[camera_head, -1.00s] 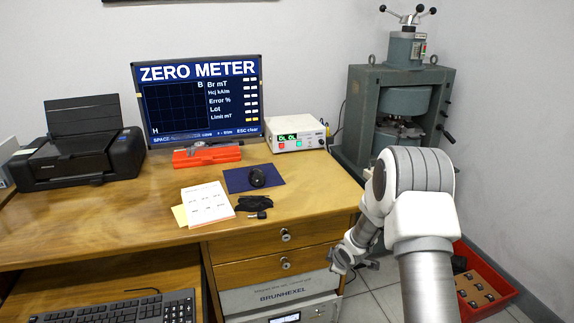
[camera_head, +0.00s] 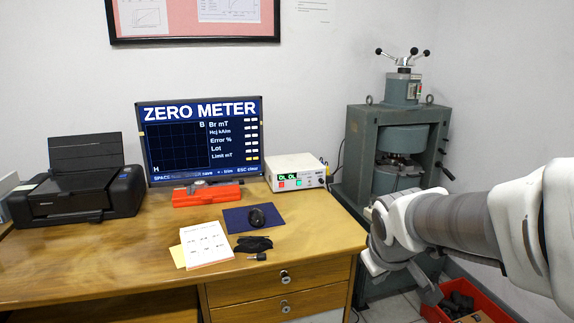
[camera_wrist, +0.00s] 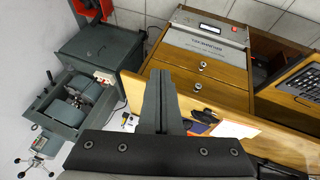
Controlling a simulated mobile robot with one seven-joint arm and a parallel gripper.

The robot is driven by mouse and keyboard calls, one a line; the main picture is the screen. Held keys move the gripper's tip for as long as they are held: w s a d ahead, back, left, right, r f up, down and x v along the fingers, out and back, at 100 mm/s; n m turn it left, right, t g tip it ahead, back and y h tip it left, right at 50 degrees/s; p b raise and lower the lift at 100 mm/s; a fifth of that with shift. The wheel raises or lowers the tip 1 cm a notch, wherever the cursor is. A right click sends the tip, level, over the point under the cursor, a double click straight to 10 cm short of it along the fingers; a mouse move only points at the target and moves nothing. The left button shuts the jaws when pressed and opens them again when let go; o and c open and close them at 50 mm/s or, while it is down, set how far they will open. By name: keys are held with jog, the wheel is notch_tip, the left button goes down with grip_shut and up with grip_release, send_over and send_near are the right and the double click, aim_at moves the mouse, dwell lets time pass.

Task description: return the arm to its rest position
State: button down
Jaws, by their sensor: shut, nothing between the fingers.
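My arm (camera_head: 455,222) reaches in from the right edge in the head view, in front of the green electromagnet. My gripper (camera_wrist: 161,76) shows in the wrist view, its two dark fingers together with nothing between them. The fingers appear in front of the desk's drawer side and touch nothing that I can see. In the head view the wrist end of the arm hangs to the right of the desk corner, and the fingertips are hard to make out there.
The electromagnet (camera_head: 357,150) stands behind my arm. A red crate (camera_head: 500,308) is on the floor below it.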

jog(key=s+a+r+m+y, duration=0.1)
jog(key=s+a+r+m, duration=0.1)
jog(key=s, duration=0.7)
jog(key=s+a+r+m, duration=0.1)
jog(key=s+m, duration=0.1)
jog(key=s, duration=0.6)
notch_tip(320, 180, up, 22)
jog(key=p, duration=2.2)
jog(key=shift+s+r, duration=0.15)
jog(key=shift+r, duration=0.05)
